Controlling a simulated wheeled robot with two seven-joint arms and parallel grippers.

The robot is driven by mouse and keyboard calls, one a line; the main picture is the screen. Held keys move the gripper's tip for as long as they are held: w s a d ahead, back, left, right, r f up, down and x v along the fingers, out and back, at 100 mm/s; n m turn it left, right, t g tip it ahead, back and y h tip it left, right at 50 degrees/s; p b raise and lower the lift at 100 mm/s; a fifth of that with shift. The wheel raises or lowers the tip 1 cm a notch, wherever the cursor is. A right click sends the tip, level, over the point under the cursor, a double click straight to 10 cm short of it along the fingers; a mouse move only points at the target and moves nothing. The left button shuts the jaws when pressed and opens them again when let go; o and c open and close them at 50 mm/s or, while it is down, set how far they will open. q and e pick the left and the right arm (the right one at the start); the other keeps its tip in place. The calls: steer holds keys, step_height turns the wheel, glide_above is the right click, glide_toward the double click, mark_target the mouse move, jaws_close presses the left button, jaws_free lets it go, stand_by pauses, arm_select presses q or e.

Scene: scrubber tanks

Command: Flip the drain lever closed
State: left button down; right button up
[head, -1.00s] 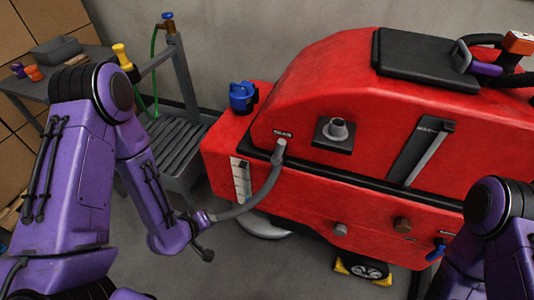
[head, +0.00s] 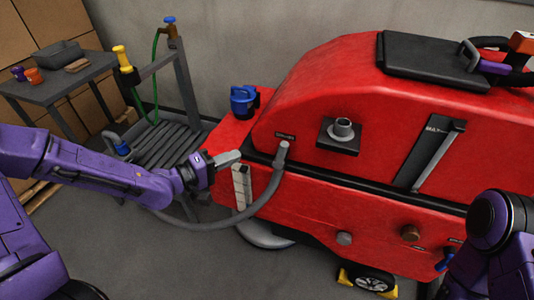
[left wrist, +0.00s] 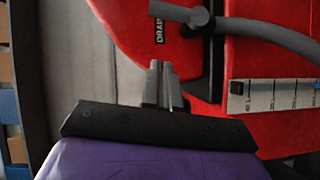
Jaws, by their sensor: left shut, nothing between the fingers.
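A grey drain fitting with a hose (head: 268,195) comes off the red scrubber's side beside a small label. In the left wrist view the label reads DRAIN, and a short grey bar (left wrist: 178,13) sticks out left from the fitting (left wrist: 205,22); this looks like the lever. My left gripper (head: 238,156) is shut and empty, left of the fitting and apart from it in the head view. Its fingertips (left wrist: 160,72) show below the DRAIN label in the left wrist view. My right gripper is out of view; only my right arm shows at the lower right.
The red scrubber (head: 330,110) fills the right side. A blue cap (head: 243,100) sits on its left end, and a blue lever (head: 444,260) is low on the right. A grey rack (head: 165,150) and side table (head: 65,75) stand left. The hose passes behind my left forearm.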

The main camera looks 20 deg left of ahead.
mark_target(281, 155)
arm_select(q)
steer(key=w+d+f, duration=0.1)
steer(key=w+d, duration=0.5)
steer(key=d, duration=0.2)
steer(key=shift+w+f, duration=0.25)
